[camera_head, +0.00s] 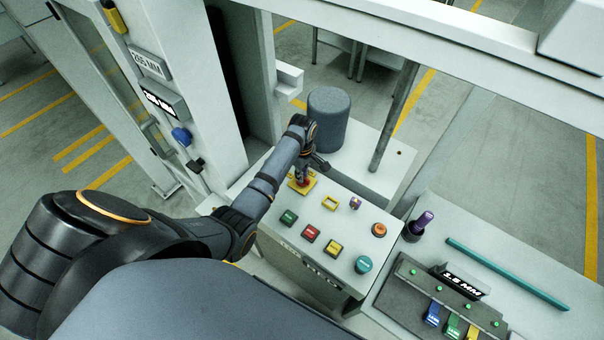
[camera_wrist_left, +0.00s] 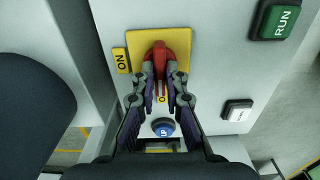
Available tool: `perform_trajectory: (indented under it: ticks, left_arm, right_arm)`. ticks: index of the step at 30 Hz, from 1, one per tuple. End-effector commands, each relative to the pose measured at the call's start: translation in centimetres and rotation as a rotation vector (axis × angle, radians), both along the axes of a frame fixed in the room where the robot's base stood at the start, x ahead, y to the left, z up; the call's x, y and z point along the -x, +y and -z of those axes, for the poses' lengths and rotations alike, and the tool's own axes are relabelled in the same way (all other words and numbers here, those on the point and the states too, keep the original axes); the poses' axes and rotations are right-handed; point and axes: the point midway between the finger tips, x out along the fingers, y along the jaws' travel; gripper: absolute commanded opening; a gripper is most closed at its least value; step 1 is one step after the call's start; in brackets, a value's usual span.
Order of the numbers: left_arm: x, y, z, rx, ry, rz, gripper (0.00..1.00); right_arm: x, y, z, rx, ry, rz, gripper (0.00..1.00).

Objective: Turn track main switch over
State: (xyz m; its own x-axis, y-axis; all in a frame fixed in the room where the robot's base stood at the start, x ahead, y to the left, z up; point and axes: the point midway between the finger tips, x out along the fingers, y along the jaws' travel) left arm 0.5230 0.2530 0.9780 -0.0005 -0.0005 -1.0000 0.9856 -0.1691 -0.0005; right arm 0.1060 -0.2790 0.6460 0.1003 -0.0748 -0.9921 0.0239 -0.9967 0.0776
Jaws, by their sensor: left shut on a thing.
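The main switch is a red handle (camera_head: 303,181) on a yellow plate (camera_head: 312,182), at the far left corner of the console top. In the left wrist view the red handle (camera_wrist_left: 159,54) stands on its yellow plate (camera_wrist_left: 134,42). It runs down the picture, its lower part between the fingers, toward a yellow "O" label (camera_wrist_left: 162,99). A yellow "ON" label (camera_wrist_left: 122,61) sits left of the plate. My left gripper (camera_head: 305,172) is shut on the red handle; its fingertips (camera_wrist_left: 160,84) lie on both sides. My right gripper does not show.
The console (camera_head: 330,245) carries several coloured buttons, a green "RUN" button (camera_wrist_left: 279,20) and a blue button (camera_wrist_left: 163,127) close to the fingers. A grey cylinder (camera_head: 328,118) and a post (camera_head: 392,115) stand behind. A teal rod (camera_head: 507,273) lies at right.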

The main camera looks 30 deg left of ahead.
Motion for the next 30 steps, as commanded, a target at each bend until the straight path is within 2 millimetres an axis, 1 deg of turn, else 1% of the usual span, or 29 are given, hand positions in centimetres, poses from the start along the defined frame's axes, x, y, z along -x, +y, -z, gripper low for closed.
perform_trajectory:
  ticks: [7, 19, 20, 24, 30]
  left_arm:
    - [-0.02, -0.03, -0.03, 0.001, -0.001, -0.043, 0.0]
    - [-0.04, -0.05, -0.05, 0.001, -0.001, -0.048, 0.0]
    - [-0.04, -0.05, -0.05, 0.001, -0.001, -0.048, 0.14]
    - [-0.04, -0.04, -0.05, 0.001, -0.001, -0.047, 0.33]
    - [-0.03, -0.02, -0.03, 0.0, -0.001, -0.046, 0.34]
  right_arm:
    - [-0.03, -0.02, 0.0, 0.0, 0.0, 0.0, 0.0]
    - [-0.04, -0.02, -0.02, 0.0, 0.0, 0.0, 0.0]
    - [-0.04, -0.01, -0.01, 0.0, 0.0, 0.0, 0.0]
    - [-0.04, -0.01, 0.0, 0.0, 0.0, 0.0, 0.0]
    - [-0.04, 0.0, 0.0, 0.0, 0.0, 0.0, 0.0]
